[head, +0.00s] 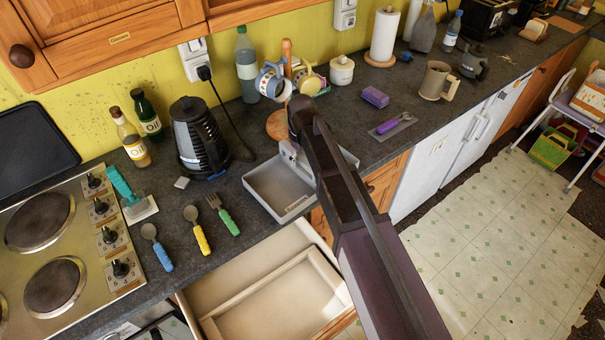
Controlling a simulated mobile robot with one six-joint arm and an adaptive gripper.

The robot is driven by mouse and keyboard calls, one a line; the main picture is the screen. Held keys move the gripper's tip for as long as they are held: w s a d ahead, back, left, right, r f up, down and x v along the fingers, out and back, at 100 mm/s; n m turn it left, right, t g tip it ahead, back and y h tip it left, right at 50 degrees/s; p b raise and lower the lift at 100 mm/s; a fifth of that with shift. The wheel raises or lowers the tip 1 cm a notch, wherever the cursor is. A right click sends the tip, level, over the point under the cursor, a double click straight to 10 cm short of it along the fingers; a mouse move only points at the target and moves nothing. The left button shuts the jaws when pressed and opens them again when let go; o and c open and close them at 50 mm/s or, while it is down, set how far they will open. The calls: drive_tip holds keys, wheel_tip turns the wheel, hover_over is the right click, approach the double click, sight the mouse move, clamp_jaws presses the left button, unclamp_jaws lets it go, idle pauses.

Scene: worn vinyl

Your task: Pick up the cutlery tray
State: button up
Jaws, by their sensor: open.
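The cutlery tray (271,190) is a shallow light-grey tray. It lies on the dark worktop just behind the open drawer, near the counter's front edge. My arm crosses above it and hides its middle and part of its right side. My gripper (291,157) is at the tray's back part, with its jaws open. The arm covers much of the gripper, so I cannot tell whether a finger touches the tray. The part of the tray that I see on the left is empty.
An open, empty-looking drawer (262,300) juts out below the tray. A spoon with a blue handle (157,247), a yellow-handled spoon (197,230) and a green-handled fork (223,214) lie left of it. A kettle (197,140) and a mug tree (287,70) stand behind.

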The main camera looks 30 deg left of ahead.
idle(0.4)
clamp_jaws()
drive_tip(key=shift+r, duration=0.1)
wheel_tip(320, 180, up, 3)
drive_tip(key=p, duration=0.3)
drive_tip(key=shift+r, duration=0.15)
drive_tip(key=s+d+p, duration=0.1)
drive_tip(key=s, duration=0.7)
drive_tip(key=s+d+r+p, duration=0.1)
drive_tip(key=s+d, duration=0.1)
drive_tip(key=s, duration=0.5)
drive_tip(key=shift+s+d+r, duration=0.3)
drive_tip(key=shift+s, duration=0.05)
